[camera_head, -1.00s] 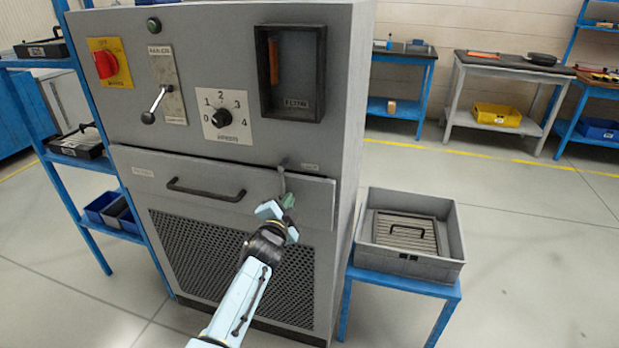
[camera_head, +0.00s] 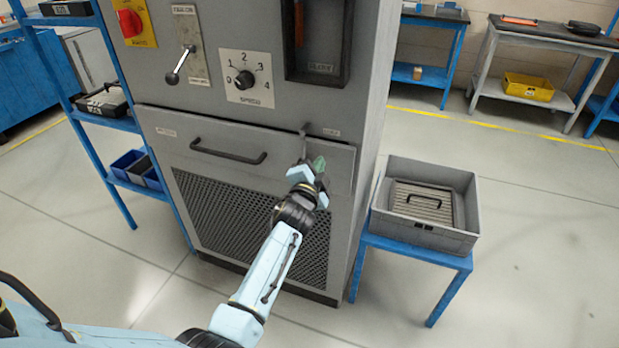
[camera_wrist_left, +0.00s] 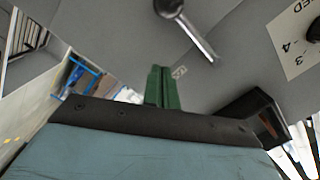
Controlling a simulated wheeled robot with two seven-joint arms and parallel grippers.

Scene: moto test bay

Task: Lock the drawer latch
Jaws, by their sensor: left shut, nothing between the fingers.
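The drawer (camera_head: 225,160) is a wide grey front with a black bar handle; I cannot tell if it is fully closed. The latch (camera_head: 303,142), a thin metal lever, hangs down at its upper right, beside a small label. In the left wrist view the latch (camera_wrist_left: 198,38) shows upside down, with a dark round knob. My left gripper (camera_head: 318,165) is in front of the drawer's right end, just below and right of the latch, hiding its lower end. Its green fingers (camera_wrist_left: 162,88) are together, empty, and look apart from the knob. My right gripper is out of view.
Above the drawer are a ball-ended lever (camera_head: 181,66), a speed dial (camera_head: 244,80), a red switch (camera_head: 130,23) and a dark recess (camera_head: 318,40). A grey crate (camera_head: 448,238) stands on a blue stand at right. A blue shelf (camera_head: 88,135) is at left.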

